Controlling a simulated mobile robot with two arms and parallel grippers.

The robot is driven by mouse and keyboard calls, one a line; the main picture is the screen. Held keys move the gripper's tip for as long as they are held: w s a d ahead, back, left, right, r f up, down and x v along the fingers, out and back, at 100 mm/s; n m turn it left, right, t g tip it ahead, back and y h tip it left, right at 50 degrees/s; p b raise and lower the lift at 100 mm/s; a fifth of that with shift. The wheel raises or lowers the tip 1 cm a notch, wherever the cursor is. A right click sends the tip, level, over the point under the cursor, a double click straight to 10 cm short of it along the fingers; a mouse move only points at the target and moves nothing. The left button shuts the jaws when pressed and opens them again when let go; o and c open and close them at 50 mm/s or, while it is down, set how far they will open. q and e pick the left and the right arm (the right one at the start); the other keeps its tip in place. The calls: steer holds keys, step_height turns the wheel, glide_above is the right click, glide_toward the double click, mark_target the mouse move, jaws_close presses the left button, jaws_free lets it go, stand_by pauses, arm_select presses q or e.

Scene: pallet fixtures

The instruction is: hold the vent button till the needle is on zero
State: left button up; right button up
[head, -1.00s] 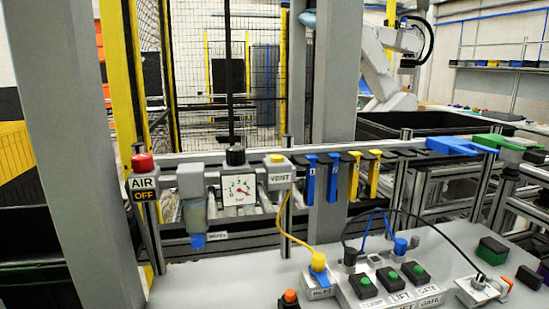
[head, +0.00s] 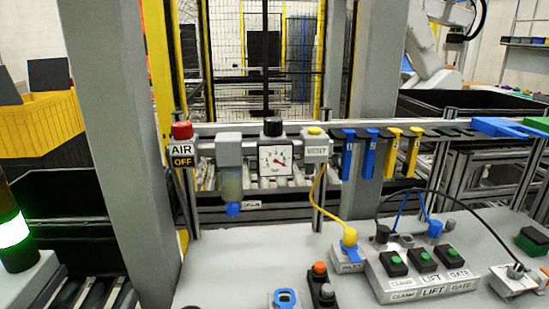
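The vent button (head: 314,130) is a yellow cap on top of a small grey block labelled VENT (head: 316,151). To its left on the same rail is a square white pressure gauge (head: 275,160) with a black knob above it. Its red needle is small, and I cannot tell exactly what it reads. A red AIR OFF button (head: 182,131) stands at the left end of the rail. Nothing touches the vent button. Neither of my grippers is in view.
A control box (head: 425,288) with green buttons labelled CLAMP, LIFT and GATE stands on the grey bench (head: 225,262). A yellow hose (head: 318,196) hangs from the vent block to a plug. Blue and yellow tags hang right of the vent. A lit stack light (head: 14,231) stands at left.

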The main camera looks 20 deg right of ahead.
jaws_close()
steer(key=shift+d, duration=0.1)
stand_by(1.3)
